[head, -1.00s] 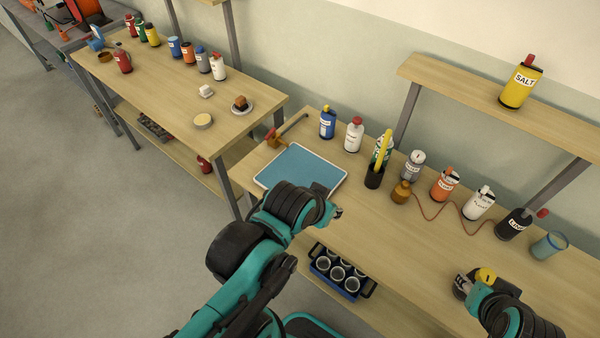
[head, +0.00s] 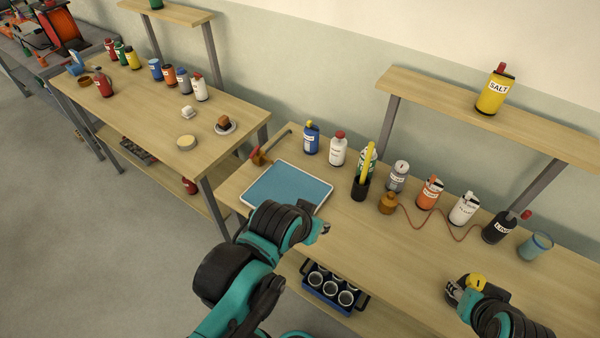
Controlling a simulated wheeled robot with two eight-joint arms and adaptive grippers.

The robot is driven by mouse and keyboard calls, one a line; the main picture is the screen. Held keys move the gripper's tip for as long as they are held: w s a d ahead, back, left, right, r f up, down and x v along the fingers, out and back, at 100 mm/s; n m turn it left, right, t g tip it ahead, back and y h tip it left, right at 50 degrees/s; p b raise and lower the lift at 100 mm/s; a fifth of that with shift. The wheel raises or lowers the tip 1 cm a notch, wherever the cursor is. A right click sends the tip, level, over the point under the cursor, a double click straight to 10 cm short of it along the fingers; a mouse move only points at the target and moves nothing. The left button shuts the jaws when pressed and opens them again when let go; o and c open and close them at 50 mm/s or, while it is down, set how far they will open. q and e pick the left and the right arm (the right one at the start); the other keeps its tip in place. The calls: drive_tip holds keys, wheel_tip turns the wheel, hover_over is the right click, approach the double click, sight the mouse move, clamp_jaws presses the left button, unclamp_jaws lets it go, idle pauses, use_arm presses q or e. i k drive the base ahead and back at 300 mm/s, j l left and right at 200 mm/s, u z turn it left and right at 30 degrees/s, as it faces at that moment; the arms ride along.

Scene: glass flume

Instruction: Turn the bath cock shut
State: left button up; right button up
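The bath cock, a brass body with a red handle (head: 260,157), stands at the back left corner of the near bench. A grey bar or pipe runs from it to the upper right. A shallow blue tray-like bath with a white rim (head: 322,205) lies just in front of it. My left gripper (head: 323,230) is beside the bath's front right corner, apart from the cock. Its fingers are small and partly hidden by my arm.
Bottles line the bench's back, including a blue one (head: 311,138) and a white one (head: 338,148) near the cock. A black holder (head: 360,188) stands right of the bath. A blue crate of cups (head: 330,290) is below. Mid-bench is clear.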

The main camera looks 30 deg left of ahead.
sight(256, 150)
drive_tip(key=k+u, duration=0.15)
drive_tip(key=u, duration=1.2)
drive_tip(key=i+j+z, duration=0.55)
drive_tip(key=z, duration=0.3)
drive_tip(key=k+j, duration=0.05)
drive_tip(key=j, duration=0.05)
